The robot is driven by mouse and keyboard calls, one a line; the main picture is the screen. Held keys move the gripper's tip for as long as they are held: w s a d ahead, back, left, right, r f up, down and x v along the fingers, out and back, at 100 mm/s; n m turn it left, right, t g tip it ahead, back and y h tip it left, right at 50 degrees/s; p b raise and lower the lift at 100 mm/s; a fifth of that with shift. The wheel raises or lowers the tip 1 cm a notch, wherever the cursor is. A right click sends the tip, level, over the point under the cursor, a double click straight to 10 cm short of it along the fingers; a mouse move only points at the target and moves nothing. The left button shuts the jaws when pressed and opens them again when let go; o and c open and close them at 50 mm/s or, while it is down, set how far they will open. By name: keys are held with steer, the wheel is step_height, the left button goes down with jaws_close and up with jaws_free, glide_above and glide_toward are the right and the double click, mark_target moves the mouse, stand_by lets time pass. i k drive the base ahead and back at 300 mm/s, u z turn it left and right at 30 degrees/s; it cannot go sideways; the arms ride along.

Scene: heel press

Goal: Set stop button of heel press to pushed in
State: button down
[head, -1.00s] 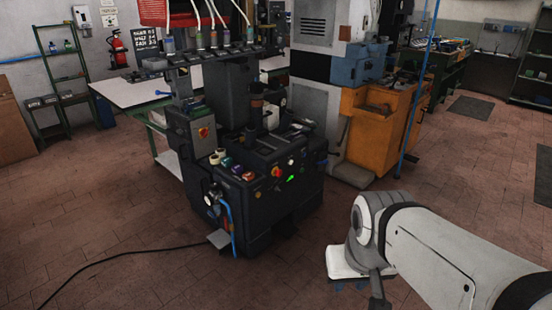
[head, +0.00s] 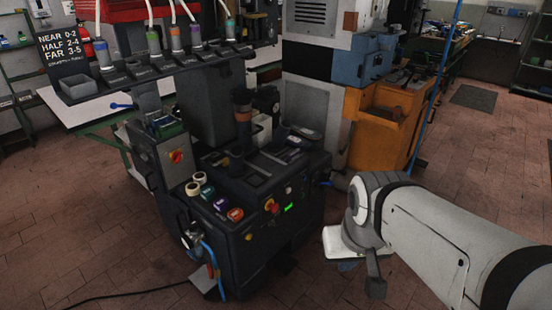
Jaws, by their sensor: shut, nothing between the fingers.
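The heel press (head: 255,240) is a dark machine left of centre in the head view. A round red button with yellow around its base (head: 271,205), which looks like the stop button, sits on its front panel, left of a small green light (head: 288,209). I cannot tell whether the button is in or out.
An orange cabinet (head: 385,130) stands behind right. The floor in front and right is clear.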

mark_target(274, 208)
steer(key=z, duration=0.1)
steer(key=i, duration=1)
steer(key=z, duration=0.15)
